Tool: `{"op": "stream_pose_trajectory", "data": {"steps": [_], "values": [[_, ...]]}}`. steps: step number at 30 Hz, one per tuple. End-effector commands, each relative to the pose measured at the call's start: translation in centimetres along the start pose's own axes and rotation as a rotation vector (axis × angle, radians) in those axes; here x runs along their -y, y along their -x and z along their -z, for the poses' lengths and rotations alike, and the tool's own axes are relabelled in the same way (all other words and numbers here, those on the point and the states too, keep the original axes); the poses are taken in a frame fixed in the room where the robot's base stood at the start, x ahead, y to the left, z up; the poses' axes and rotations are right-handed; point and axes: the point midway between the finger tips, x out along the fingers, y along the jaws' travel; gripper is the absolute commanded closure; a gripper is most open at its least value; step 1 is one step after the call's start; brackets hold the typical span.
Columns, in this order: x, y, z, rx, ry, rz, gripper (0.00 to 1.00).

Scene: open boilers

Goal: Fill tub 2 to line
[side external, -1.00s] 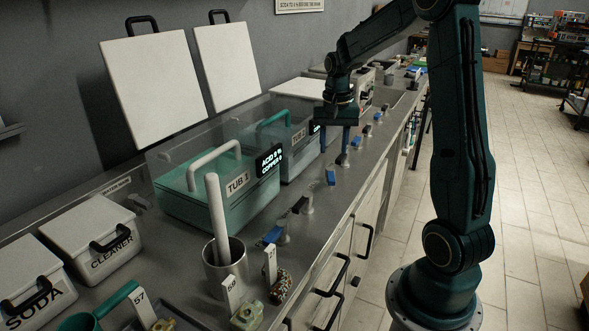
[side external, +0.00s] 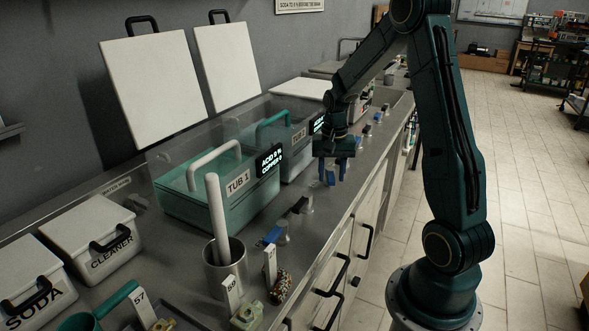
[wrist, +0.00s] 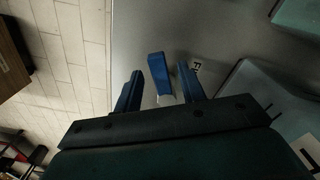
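Tub 2 (side external: 292,163) is a clear-walled tub with a teal handle, standing behind tub 1 along the counter. Its dark display is partly hidden by my arm, and I cannot make out its liquid level or line. A blue-handled lever (side external: 330,178) stands on the counter in front of the tubs. My gripper (side external: 334,172) is low over this lever, pointing down. In the wrist view, the blue handle (wrist: 158,72) lies between the two spread fingers of my gripper (wrist: 160,78), with gaps on both sides.
Tub 1 (side external: 238,187) holds greenish liquid and has a white handle. More levers line the counter's front edge, including a nearer blue one (side external: 273,235). A metal cup (side external: 225,266) with a white rod stands nearer the camera. Cleaner and soda boxes are at left.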

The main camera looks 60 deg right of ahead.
Motion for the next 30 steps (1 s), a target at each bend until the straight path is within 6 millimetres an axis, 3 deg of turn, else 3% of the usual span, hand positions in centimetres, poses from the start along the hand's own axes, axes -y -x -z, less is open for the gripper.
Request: {"op": "stream_pose_trajectory", "data": {"steps": [1,7,17,30], "values": [[0.0,0.0,0.0,0.000,0.000,0.000,0.60],[0.0,0.0,0.0,0.000,0.000,0.000,0.99],[0.2,0.0,0.0,0.000,-0.047,0.000,1.00],[1.4,0.1,0.2,0.000,-0.322,0.001,1.00]]}}
